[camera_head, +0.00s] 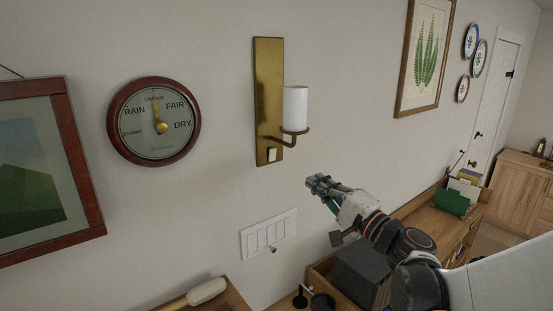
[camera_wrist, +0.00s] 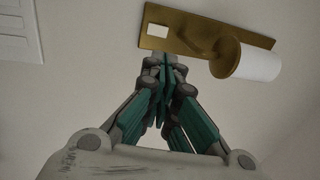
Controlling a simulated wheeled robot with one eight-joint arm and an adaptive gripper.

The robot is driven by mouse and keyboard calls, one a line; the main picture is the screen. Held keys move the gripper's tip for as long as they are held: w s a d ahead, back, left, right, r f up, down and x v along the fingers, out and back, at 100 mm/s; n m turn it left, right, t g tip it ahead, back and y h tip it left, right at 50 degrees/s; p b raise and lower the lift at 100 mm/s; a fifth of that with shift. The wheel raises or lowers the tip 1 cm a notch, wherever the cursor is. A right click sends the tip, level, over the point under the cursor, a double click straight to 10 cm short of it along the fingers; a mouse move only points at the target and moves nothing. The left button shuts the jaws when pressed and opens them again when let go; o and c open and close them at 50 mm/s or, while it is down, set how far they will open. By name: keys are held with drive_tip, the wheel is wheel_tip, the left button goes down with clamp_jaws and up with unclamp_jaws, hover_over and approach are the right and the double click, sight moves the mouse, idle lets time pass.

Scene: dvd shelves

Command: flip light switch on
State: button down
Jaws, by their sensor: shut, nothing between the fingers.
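A brass wall sconce (camera_head: 268,70) with a white candle-shaped lamp (camera_head: 295,107) hangs on the wall, with a small white rocker switch (camera_head: 272,154) at its plate's lower end. That switch also shows in the wrist view (camera_wrist: 155,31). A white switch plate (camera_head: 268,235) with several rockers is lower on the wall; its edge shows at the wrist view's upper left (camera_wrist: 16,35). My gripper (camera_head: 314,182) is shut and empty, right of and below the sconce. In the wrist view its fingertips (camera_wrist: 165,62) point toward the sconce's switch end. I cannot tell whether they touch anything.
A round barometer (camera_head: 154,122) and a framed picture (camera_head: 40,170) hang at the left. Below are a wooden desk (camera_head: 428,215) with a dark box (camera_head: 361,271) and a wooden surface with a white object (camera_head: 206,291). The wall around the sconce is bare.

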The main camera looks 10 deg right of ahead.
sight(272, 155)
drive_tip(key=p+x, duration=0.3)
drive_tip(key=x, duration=1.1)
drive_tip(key=shift+d, duration=0.1)
